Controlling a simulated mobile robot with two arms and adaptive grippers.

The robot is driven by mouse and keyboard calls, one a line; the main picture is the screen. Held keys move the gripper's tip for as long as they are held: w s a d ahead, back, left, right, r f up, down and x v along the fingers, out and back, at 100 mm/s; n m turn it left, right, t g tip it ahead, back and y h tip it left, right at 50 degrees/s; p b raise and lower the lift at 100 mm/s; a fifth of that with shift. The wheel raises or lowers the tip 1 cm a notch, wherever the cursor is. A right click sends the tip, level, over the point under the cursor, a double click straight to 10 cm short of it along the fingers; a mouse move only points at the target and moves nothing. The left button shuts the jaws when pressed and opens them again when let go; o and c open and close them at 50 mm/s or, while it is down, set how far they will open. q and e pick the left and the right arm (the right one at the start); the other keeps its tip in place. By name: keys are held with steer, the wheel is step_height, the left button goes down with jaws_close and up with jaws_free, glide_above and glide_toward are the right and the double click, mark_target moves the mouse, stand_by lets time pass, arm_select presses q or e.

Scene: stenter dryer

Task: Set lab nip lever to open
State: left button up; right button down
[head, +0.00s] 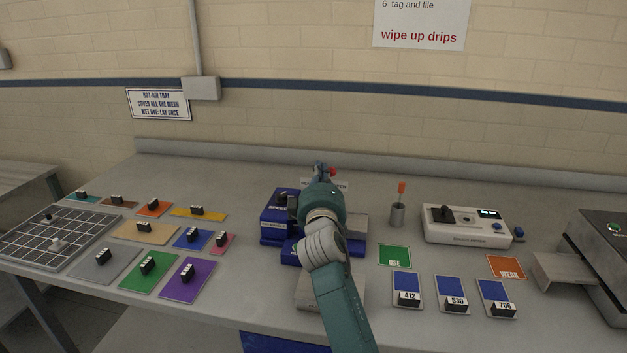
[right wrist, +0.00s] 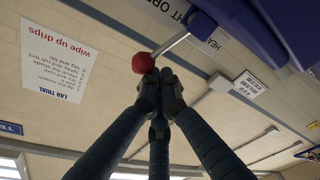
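The lab nip is a blue machine (head: 272,229) on the bench, partly hidden behind my right arm. Its lever ends in a red ball knob (head: 333,171). In the right wrist view the red knob (right wrist: 142,63) sits on a pale rod (right wrist: 173,43) running up to the blue body (right wrist: 243,30). My right gripper (head: 319,166) is over the machine beside the knob. In the wrist view its fingers (right wrist: 160,77) are closed together, tips right at the knob. The knob is not between them; whether they touch it I cannot tell. My left gripper is not in view.
Coloured swatches with black clips (head: 146,229) and a gridded tray (head: 57,237) lie at left. An orange-handled tool stands in a cup (head: 397,214). A white control box (head: 466,226), a green card (head: 394,255) and blue cards (head: 451,293) lie at right.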

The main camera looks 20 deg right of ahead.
steer(key=shift+s+d+f+m, duration=0.1)
steer(key=shift+s+d+m, duration=0.1)
steer(key=shift+m, duration=0.2)
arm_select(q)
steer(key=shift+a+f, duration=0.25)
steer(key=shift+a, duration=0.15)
arm_select(e)
steer(key=shift+s+d, duration=0.15)
steer(key=shift+d, duration=0.15)
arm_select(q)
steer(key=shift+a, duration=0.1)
arm_select(e)
steer(key=shift+d, duration=0.1)
